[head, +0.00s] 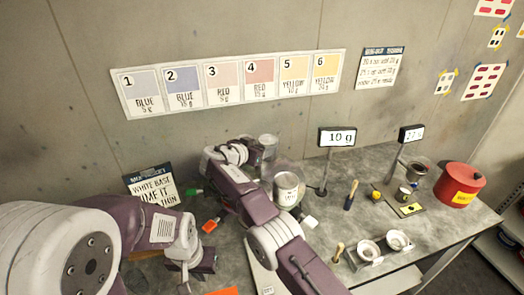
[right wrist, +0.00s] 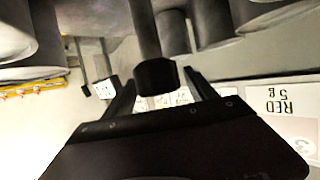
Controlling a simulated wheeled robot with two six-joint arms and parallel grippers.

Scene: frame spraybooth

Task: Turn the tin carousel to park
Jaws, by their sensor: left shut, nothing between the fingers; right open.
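The tin carousel shows in the head view as tins grouped behind my right arm, with a labelled tin (head: 287,188) at the front and another tin (head: 268,145) at the back. My arm hides much of it. In the right wrist view a dark knob on a rod (right wrist: 156,77) lies between the spread fingers of my right gripper (right wrist: 158,88), which is open. I cannot tell whether the fingers touch it. My left gripper (head: 205,262) is shut and empty, low over the left of the bench, away from the carousel.
A wall chart (head: 230,85) shows numbered colour cards. A white-base sign (head: 153,186) stands at the left. Two scale displays, one reading 10 g (head: 337,137), stand to the right. A red pot (head: 460,184) and small cups (head: 398,240) occupy the bench's right side.

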